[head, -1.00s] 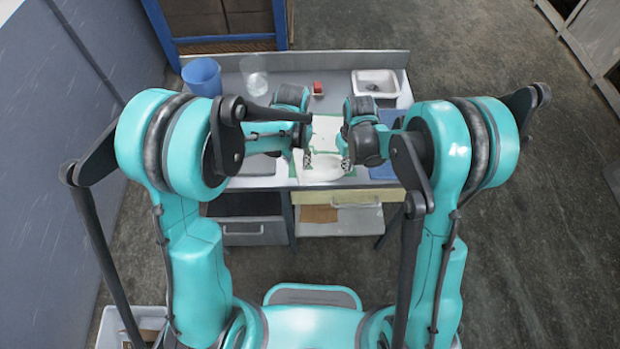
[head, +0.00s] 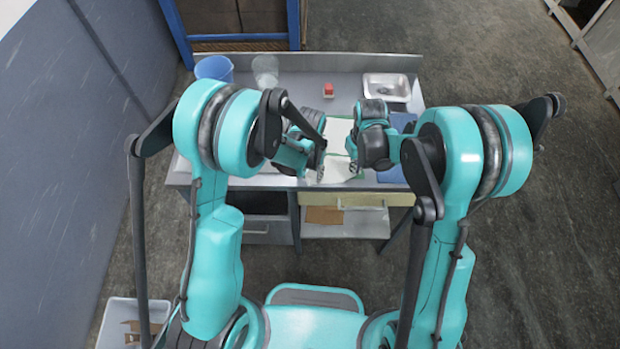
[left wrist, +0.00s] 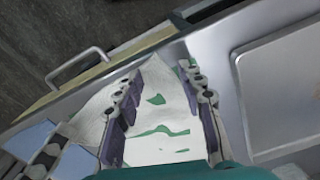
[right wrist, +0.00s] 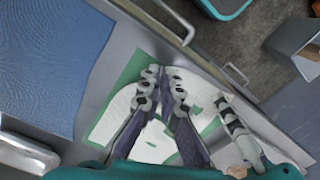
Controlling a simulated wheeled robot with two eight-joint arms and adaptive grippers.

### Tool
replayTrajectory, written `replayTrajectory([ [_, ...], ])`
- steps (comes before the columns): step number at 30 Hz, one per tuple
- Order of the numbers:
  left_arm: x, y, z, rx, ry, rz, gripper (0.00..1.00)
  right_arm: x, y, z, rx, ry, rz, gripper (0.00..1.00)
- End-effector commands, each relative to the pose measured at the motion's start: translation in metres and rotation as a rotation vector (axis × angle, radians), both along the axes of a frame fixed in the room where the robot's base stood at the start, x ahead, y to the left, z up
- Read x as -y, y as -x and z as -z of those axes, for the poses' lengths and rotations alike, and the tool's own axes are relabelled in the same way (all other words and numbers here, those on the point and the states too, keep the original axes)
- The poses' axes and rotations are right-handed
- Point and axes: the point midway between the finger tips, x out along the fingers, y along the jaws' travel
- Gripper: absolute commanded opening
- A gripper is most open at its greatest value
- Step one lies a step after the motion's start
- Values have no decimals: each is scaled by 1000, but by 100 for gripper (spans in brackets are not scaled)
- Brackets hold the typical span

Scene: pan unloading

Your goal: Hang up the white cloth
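The white cloth (head: 342,133) with green markings lies on the worktop near its front edge, partly hidden by my arms. My left gripper (head: 318,168) is at the cloth's left front side. In the left wrist view its fingers (left wrist: 162,75) stand apart, with the cloth (left wrist: 162,120) beneath and between them. My right gripper (head: 352,160) is at the cloth's right front side. In the right wrist view its fingertips (right wrist: 164,72) are close together on the cloth (right wrist: 118,112) near its green border. The exact contact is hard to see.
A blue bin (head: 213,68), a clear container (head: 265,72), a red block (head: 328,89) and a metal tray (head: 387,87) stand at the back. A blue mat (right wrist: 50,60) lies beside the cloth. Drawer handles (right wrist: 170,20) stick out below the front edge. My grippers are close together.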

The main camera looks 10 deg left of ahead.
Motion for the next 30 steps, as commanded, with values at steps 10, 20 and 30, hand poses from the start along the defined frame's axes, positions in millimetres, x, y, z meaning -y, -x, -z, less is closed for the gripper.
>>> replayTrajectory([
  [10, 0, 0, 5, 0, 0, 0, 39, 0, 0, 0, 0, 0, 0, 0],
  [20, 0, 0, 9, 0, 0, 0, 39, 0, 0, 0, 0, 0, 0, 0],
  [30, 0, 0, 9, 0, 0, 0, 0, 0, 0, 0, 0, 0, 0, 0],
])
